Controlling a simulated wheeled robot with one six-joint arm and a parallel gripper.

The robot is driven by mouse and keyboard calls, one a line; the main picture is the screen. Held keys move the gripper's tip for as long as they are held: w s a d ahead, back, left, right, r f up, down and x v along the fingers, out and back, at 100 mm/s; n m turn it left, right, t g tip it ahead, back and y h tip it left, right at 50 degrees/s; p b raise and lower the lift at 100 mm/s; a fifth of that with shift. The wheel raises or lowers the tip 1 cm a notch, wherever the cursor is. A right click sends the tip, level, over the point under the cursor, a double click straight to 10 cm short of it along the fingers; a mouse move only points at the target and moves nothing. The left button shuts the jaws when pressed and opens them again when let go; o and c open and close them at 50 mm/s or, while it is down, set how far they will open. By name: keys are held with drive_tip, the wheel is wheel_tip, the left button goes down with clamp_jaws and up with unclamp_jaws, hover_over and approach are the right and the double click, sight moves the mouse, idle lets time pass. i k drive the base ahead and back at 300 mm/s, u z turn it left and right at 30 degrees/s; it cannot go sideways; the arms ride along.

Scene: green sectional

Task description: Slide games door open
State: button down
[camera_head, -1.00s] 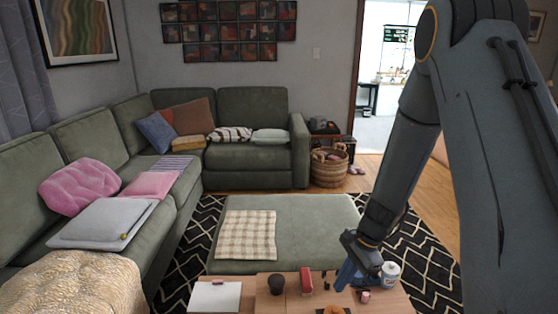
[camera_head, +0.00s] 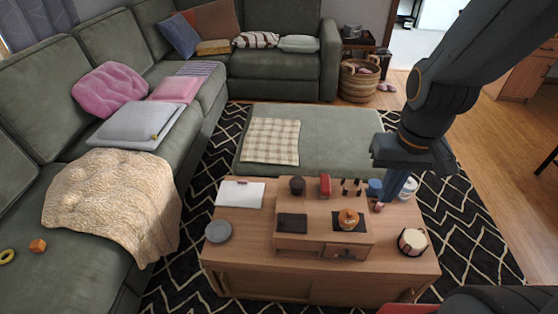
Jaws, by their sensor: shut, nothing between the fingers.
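The wooden coffee table (camera_head: 225,262) stands low in front of me. Its front has wooden panels (camera_head: 262,282) in shadow, with a seam near the middle. No label shows, so I cannot tell which panel is the games door, or whether one is slid aside. My gripper (camera_head: 391,192) hangs over the table's back right part, beside a white jar (camera_head: 408,188). It is shut and empty, apart from the front panels. The table's lower right front is partly hidden by a dark shape at the frame's bottom.
A raised shelf (camera_head: 310,245) on the table carries a dark pad and an orange pot (camera_head: 348,219). A cream-topped round container (camera_head: 412,241) stands to its right, and a grey plate (camera_head: 218,231) to its left. The green sofa (camera_head: 100,225) borders the left. Open floor (camera_head: 500,150) lies right.

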sight(239, 282)
drive_tip(key=u, duration=0.45)
drive_tip(key=k, duration=0.3)
drive_tip(key=u, duration=0.55)
drive_tip(key=i, duration=0.4)
drive_tip(key=z, duration=0.65)
drive_tip(key=k, duration=1.05)
drive_tip(key=u, duration=0.85)
